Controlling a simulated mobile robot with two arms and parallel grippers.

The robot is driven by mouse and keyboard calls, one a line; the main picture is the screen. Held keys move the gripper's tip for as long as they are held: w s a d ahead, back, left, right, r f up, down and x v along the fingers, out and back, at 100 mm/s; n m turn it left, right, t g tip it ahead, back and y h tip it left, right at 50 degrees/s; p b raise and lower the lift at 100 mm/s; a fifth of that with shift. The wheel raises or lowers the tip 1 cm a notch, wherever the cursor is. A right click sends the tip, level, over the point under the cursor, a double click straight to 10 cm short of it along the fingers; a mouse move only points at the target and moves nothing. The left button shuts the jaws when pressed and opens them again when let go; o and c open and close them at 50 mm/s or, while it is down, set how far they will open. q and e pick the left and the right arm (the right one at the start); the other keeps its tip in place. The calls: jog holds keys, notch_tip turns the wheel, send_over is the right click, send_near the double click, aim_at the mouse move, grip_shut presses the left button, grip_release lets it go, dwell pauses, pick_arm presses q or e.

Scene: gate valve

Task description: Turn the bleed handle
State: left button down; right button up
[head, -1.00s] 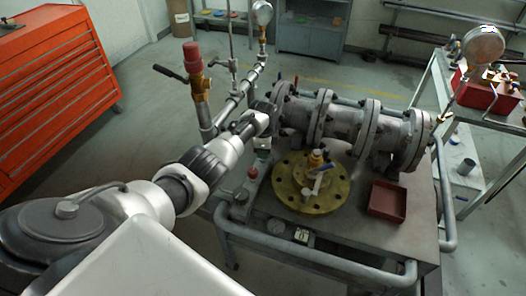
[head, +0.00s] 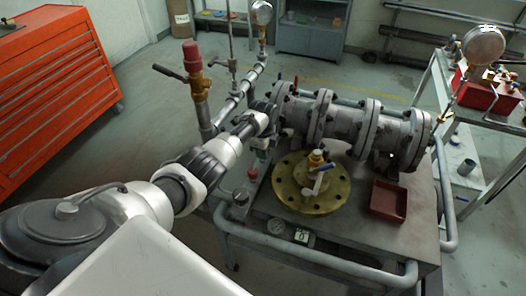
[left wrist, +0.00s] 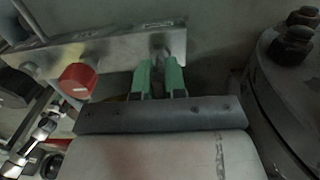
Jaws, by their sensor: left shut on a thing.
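My left arm reaches in from the left in the head view, and my left gripper (head: 263,154) is low beside the grey pipe body. In the left wrist view its green fingers (left wrist: 160,78) are shut on a small handle (left wrist: 159,52) at the face of a grey metal manifold block (left wrist: 110,50). Most of that handle is hidden between the fingertips; I take it for the bleed handle, though its angle is unclear. A red knob (left wrist: 77,81) sits on the same block, left of the fingers. My right gripper is out of view.
The flanged grey valve body (head: 345,122) stands close to the right of my gripper. A brass flange (head: 290,192) with a blue-levered valve (head: 325,168) and a red tray (head: 388,200) are on the bench. A red-topped valve (head: 194,75) rises left of my wrist.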

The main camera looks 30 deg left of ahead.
pick_arm(q)
jog(key=c, duration=1.2)
grip_release()
